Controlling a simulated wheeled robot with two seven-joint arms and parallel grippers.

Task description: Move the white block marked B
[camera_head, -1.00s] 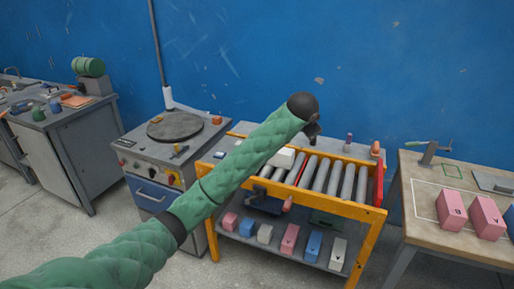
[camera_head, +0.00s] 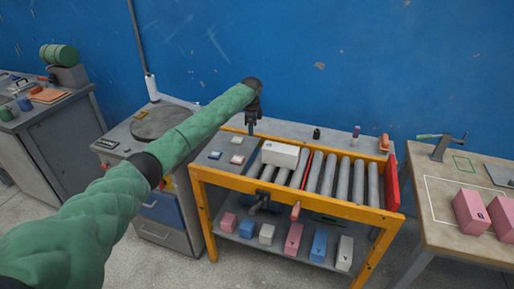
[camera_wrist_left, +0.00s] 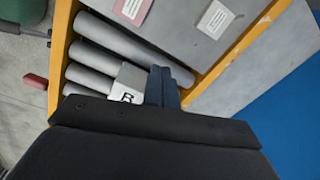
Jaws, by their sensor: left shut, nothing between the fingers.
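A white block (camera_head: 281,155) lies on the left part of the roller conveyor (camera_head: 330,176). In the left wrist view the white block (camera_wrist_left: 128,82) shows a dark letter, partly hidden by my gripper; I cannot tell whether it is a B or an R. My left gripper (camera_head: 251,131) points down just behind and left of the block in the head view. Its fingers (camera_wrist_left: 163,82) are shut together with nothing between them, and they appear close beside the block. I cannot tell whether they touch it. My right gripper is not in view.
The conveyor has an orange frame (camera_head: 297,202), a red end plate (camera_head: 391,182) and a grey panel with small cards at its left. Several pink, blue and white blocks stand on the lower shelf (camera_head: 278,246). A wooden table (camera_head: 431,201) with pink blocks (camera_head: 469,212) stands at right.

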